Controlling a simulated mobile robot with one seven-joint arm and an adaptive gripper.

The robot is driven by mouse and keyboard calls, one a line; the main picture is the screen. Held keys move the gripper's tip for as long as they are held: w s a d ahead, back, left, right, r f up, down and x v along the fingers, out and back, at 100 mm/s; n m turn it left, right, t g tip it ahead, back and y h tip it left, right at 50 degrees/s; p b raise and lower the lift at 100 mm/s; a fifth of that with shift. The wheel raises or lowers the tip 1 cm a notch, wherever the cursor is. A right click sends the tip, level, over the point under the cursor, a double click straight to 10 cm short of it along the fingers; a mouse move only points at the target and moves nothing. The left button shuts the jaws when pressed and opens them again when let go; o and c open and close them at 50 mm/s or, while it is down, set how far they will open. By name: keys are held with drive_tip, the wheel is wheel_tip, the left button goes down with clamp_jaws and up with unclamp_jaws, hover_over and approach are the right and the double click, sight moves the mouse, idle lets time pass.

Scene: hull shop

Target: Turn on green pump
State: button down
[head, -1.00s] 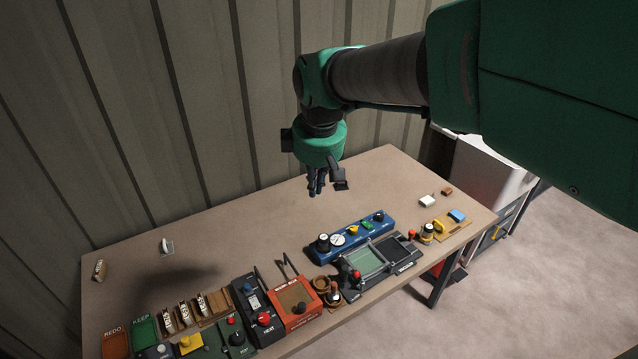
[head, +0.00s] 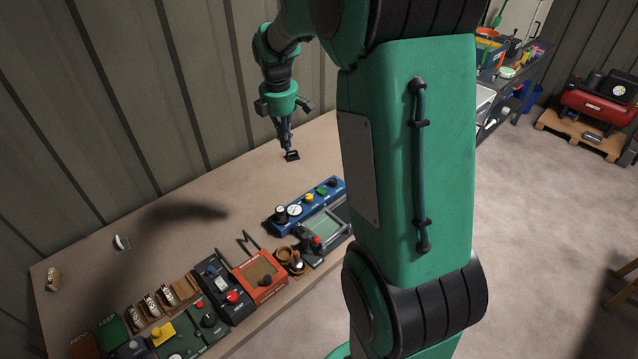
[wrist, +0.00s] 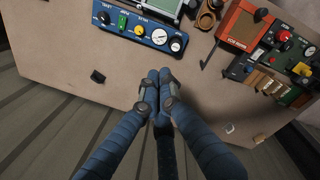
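A blue panel (head: 303,206) lies on the table, with a green control (head: 320,190), a yellow control (head: 309,197), dark knobs and a round white gauge. It also shows at the top of the wrist view (wrist: 142,34), where the green switch (wrist: 122,21) stands between a black knob (wrist: 104,17) and the yellow switch (wrist: 140,30). Its small lettering is too blurred to read surely. My gripper (head: 287,145) is above the table, behind the panel and apart from it. In the wrist view its fingers (wrist: 159,75) are together, with nothing visible between them.
A small black object (head: 292,156) lies on the table near my gripper. An orange box (head: 259,276), a grey-screened device (head: 323,228) and green panels (head: 205,322) line the front edge. A ribbed wall stands behind. My arm hides the table's right end.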

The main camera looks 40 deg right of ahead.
drive_tip(key=w+d+f+n+g, duration=0.1)
drive_tip(key=w+d+f+n, duration=0.2)
drive_tip(key=d+f, duration=0.45)
drive_tip(key=n+g+p, duration=0.1)
drive_tip(key=n, duration=0.2)
hover_over(323, 191)
drive_tip(key=w, duration=0.3)
wheel_tip(323, 191, down, 9)
drive_tip(key=shift+s+f+y, duration=0.1)
drive_tip(key=shift+s+y, duration=0.15)
drive_tip(key=shift+y, duration=0.15)
drive_tip(key=shift+f, duration=0.15)
drive_tip(key=f, duration=0.4)
drive_tip(key=s+f, duration=0.1)
drive_tip(key=f, duration=0.4)
drive_tip(key=s+f+b, duration=0.1)
drive_tip(key=f, duration=0.3)
drive_tip(key=shift+f, duration=0.3)
drive_tip(key=shift+f, duration=0.1)
